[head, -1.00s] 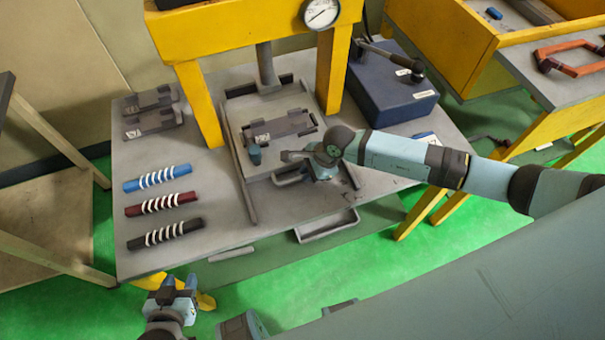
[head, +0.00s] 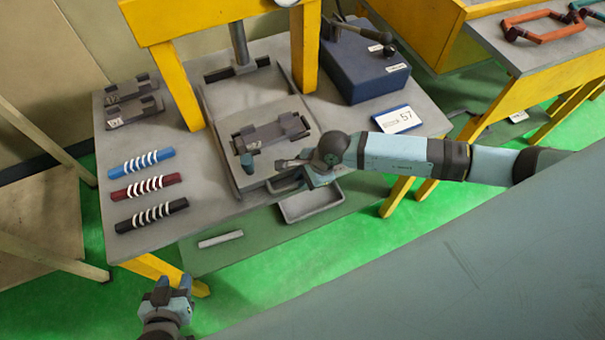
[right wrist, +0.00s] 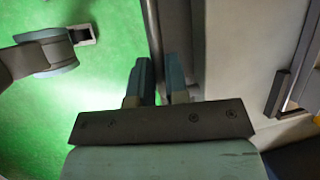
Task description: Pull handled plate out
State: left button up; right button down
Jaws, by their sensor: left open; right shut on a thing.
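The handled plate (head: 239,148) is a flat grey plate under the yellow press, lying towards the table's front edge. It carries a dark fixture (head: 270,135) and a small dark teal cylinder (head: 247,163). Its handle (head: 284,183) is at the front. My right gripper (head: 304,177) is shut on this handle; in the right wrist view the handle bar (right wrist: 153,45) passes between the two fingers (right wrist: 158,82), with the plate (right wrist: 238,50) to the right. The wrist partly hides the grip in the head view. My left gripper (head: 172,292) is open and empty, low in front of the table.
The yellow press (head: 180,85) stands behind the plate. Blue, red and black coils (head: 145,187) lie at the table's left, with two dark fixtures (head: 134,112) behind them. A blue box (head: 365,65) stands right. A grey tray (head: 310,201) sits below the front edge.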

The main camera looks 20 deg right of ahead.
jog(key=c, duration=1.1)
grip_release()
jog(key=shift+r, duration=0.1)
jog(key=b+v, duration=0.1)
jog(key=v, duration=1.2)
jog(key=shift+s+d+r+b, duration=0.1)
jog(key=shift+r+b, duration=0.2)
jog(key=shift+b, duration=0.05)
